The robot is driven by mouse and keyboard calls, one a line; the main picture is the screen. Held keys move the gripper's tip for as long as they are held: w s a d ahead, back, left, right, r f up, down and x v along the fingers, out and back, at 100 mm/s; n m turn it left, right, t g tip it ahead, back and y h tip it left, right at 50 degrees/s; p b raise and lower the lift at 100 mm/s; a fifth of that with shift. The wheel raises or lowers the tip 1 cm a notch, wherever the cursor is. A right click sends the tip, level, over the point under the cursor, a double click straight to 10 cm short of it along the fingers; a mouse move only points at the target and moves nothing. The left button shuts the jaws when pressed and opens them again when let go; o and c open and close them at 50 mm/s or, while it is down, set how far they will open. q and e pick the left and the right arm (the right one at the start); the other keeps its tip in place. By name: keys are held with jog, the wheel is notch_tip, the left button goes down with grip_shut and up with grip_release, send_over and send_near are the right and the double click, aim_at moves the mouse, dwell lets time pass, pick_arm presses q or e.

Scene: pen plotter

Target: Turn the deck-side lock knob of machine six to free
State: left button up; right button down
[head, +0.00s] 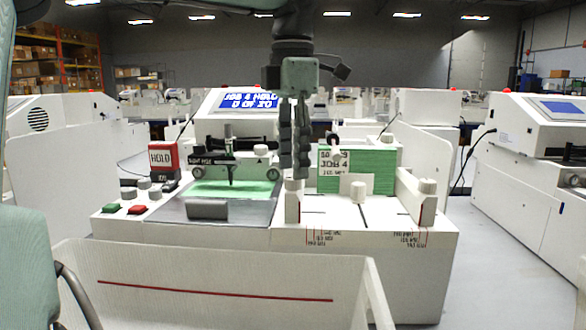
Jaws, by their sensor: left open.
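The pen plotter machine (330,250) stands straight ahead; I see no machine number on it. Its left part has a dark deck with a green sheet (205,188) under a pen carriage (230,155). Its right part has a bay with two side guides, each topped by a pale round knob. The knob nearer the deck (293,184) is at the left guide (291,207); the other knob (427,186) is at the right guide. My left gripper (294,170) hangs pointing down, open, fingertips just above the deck-side knob in the picture; contact is unclear. My right gripper is not in view.
A green pad with a JOB 4 label (333,161) stands in the bay. A red HOLD sign (163,157) and buttons sit left. A screen (250,99) reads JOB 4 HOLD. A white bin (220,275) is in front. Other machines stand either side.

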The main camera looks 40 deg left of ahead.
pick_arm(q)
notch_tip(320, 180, up, 10)
dwell(0.3)
jog(key=shift+f, duration=0.1)
dwell(0.4)
